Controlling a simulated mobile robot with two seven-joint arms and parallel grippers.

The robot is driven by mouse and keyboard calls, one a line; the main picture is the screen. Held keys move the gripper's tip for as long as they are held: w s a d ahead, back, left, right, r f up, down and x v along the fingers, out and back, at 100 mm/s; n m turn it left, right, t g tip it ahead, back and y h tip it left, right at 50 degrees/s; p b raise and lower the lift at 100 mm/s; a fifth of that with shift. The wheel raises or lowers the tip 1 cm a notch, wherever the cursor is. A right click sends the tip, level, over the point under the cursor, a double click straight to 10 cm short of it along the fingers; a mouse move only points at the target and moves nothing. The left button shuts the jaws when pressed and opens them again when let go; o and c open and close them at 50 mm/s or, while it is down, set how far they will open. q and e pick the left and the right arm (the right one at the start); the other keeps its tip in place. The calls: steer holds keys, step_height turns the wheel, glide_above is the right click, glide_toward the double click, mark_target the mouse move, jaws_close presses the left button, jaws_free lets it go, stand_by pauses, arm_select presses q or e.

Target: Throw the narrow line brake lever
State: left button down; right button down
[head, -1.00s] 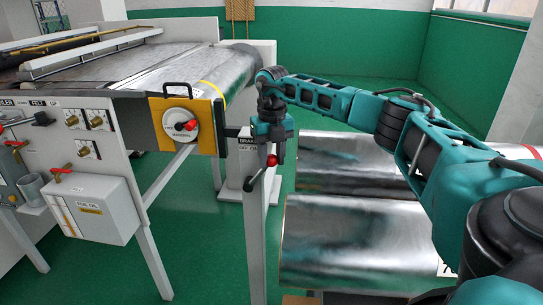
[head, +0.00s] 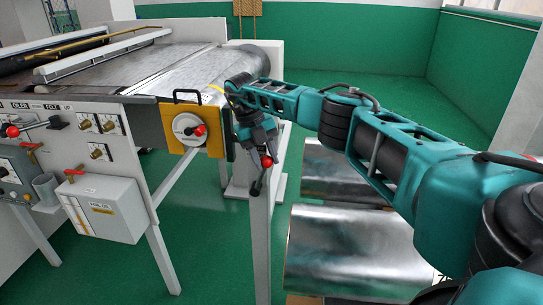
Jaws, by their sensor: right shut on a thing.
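The brake lever (head: 261,177) is a short dark lever with a red ball knob (head: 267,161), on a white post (head: 258,235) at the end of the machine. It leans slightly right, with its knob above its pivot. My right gripper (head: 264,153) points down and is shut on the lever at the knob, whose lower part shows beneath the fingers. The gripper and wrist cover the post's top and its label. My left gripper is not in view.
Left of the post, a yellow plate (head: 213,142) carries a round dial with a red knob. A white box (head: 105,205) and another red-knobbed lever (head: 13,131) are farther left. Shiny metal rolls (head: 350,250) lie low on the right, under my right arm.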

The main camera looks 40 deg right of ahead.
steer(key=shift+w+a+h, duration=0.25)
steer(key=shift+w+h, duration=0.05)
steer(key=shift+w, duration=0.05)
steer(key=shift+r, duration=0.15)
steer(key=c, duration=1.1)
jaws_free()
steer(key=o, duration=0.4)
steer(key=shift+g, duration=0.3)
